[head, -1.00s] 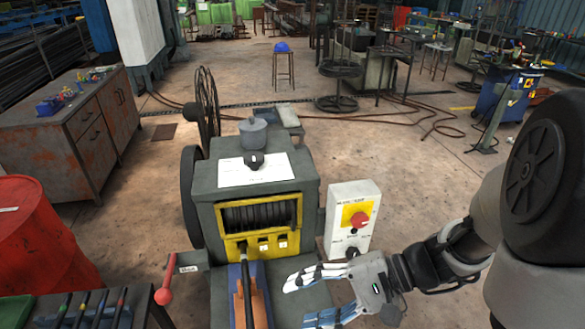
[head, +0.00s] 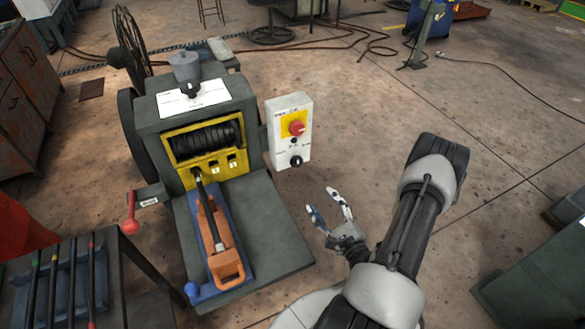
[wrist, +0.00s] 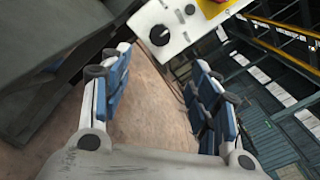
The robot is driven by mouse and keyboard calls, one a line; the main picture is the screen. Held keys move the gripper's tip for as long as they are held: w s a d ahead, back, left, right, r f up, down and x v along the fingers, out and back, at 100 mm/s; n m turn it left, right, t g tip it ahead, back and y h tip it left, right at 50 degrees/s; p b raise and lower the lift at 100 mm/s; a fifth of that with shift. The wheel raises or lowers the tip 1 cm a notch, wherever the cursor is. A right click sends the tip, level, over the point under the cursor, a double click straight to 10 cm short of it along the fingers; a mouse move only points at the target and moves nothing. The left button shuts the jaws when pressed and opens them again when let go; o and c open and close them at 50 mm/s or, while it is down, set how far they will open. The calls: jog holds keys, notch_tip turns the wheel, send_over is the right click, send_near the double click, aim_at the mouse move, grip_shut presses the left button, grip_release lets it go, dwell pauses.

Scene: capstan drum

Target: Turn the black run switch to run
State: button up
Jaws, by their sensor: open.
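The black run switch (head: 296,160) is a round knob low on the white control box (head: 281,142), at the right side of the grey machine. It also shows in the wrist view (wrist: 160,35), beyond the fingertips and near the top. A light line marks the knob; I cannot read its labels. My gripper (head: 328,204) is open and empty, below and to the right of the box in the head view, apart from the switch. In the wrist view my two fingers (wrist: 160,75) stand wide apart with floor showing between them.
A red knob on a yellow plate (head: 295,127) sits above the switch. The machine's grey deck (head: 270,220) carries an orange-and-blue clamp (head: 220,245) left of my gripper. A red-ball lever (head: 129,225) is at the left. Floor right of the box is clear.

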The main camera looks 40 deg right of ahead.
aim_at(298, 164)
jog(key=b+x, duration=0.3)
jog(key=x, duration=1.4)
jog(key=shift+w+a+r, duration=0.1)
jog(key=shift+w, duration=0.05)
jog(key=shift+c, duration=0.2)
jog(key=c, duration=1)
jog(key=shift+m, duration=0.3)
jog(key=m, duration=0.4)
jog(key=shift+m, duration=0.3)
jog(key=m, duration=0.4)
jog(key=shift+m, duration=0.3)
